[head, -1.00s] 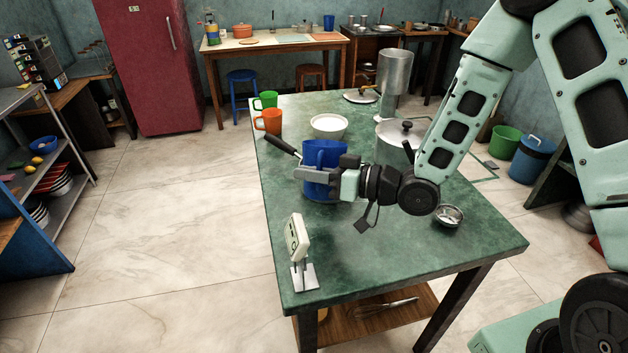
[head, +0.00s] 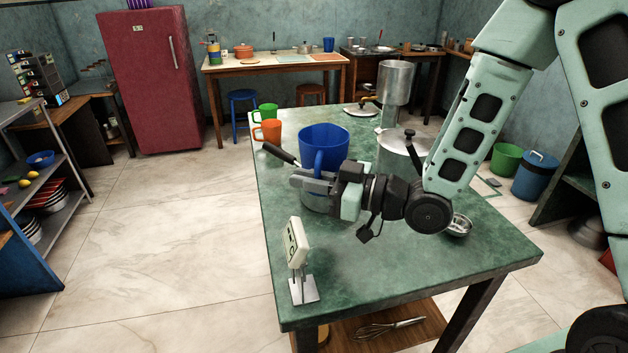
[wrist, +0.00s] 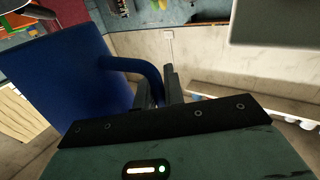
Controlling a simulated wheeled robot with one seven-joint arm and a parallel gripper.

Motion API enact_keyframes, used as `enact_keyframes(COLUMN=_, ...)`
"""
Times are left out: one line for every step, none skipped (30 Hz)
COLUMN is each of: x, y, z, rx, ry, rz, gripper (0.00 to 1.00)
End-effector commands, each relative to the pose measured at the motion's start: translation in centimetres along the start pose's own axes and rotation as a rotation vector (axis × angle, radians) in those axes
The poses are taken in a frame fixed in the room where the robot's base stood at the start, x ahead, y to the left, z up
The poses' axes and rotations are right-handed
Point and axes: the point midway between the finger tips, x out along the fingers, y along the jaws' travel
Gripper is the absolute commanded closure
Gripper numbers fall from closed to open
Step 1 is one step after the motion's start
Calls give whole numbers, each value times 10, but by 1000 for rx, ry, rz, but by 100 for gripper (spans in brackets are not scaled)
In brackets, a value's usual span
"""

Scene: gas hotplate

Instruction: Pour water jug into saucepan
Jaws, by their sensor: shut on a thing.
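The blue water jug (head: 326,142) is up in the air above the green table, its open top facing up and towards the head camera. My gripper (head: 312,180) is shut on the jug's handle (head: 319,160). In the wrist view the jug (wrist: 65,85) fills the left side and its handle (wrist: 140,70) runs between my fingers (wrist: 157,92). The saucepan's dark handle (head: 280,153) sticks out to the left behind my gripper. The pan's body is mostly hidden under the jug and gripper. I cannot see water in the jug.
A lidded grey pot (head: 398,155) stands close right of the jug, beside my arm. Orange (head: 268,131) and green (head: 266,113) mugs stand behind left. A white display stand (head: 298,250) is at the front left. A small metal bowl (head: 459,225) is right.

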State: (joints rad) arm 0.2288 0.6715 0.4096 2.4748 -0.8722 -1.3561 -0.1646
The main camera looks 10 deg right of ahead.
Motion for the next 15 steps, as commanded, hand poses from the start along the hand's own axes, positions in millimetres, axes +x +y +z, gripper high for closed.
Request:
enact_keyframes(x=0, y=0, z=-2, rx=-1, ry=2, rz=0, gripper=100)
enact_keyframes(x=0, y=0, z=-4, rx=-1, ry=2, rz=0, gripper=100)
enact_keyframes(x=0, y=0, z=-6, rx=-1, ry=2, rz=0, gripper=100)
enact_keyframes(x=0, y=0, z=-8, rx=-1, ry=2, rz=0, gripper=100)
enact_keyframes(x=0, y=0, z=-11, rx=-1, ry=2, rz=0, gripper=100)
enact_keyframes(x=0, y=1, z=-15, rx=-1, ry=2, rz=0, gripper=100)
enact_keyframes(x=0, y=1, z=-18, rx=-1, ry=2, rz=0, gripper=100)
enact_keyframes(x=0, y=1, z=-21, rx=-1, ry=2, rz=0, gripper=100)
enact_keyframes(x=0, y=1, z=-25, rx=-1, ry=1, rz=0, gripper=100)
enact_keyframes(x=0, y=1, z=-28, rx=-1, ry=1, rz=0, gripper=100)
enact_keyframes(x=0, y=1, z=-31, rx=-1, ry=1, rz=0, gripper=100)
enact_keyframes(x=0, y=1, z=-35, rx=-1, ry=1, rz=0, gripper=100)
enact_keyframes(x=0, y=2, z=-37, rx=-1, ry=1, rz=0, gripper=100)
enact_keyframes(x=0, y=2, z=-39, rx=-1, ry=1, rz=0, gripper=100)
enact_keyframes(x=0, y=2, z=-41, rx=-1, ry=1, rz=0, gripper=100)
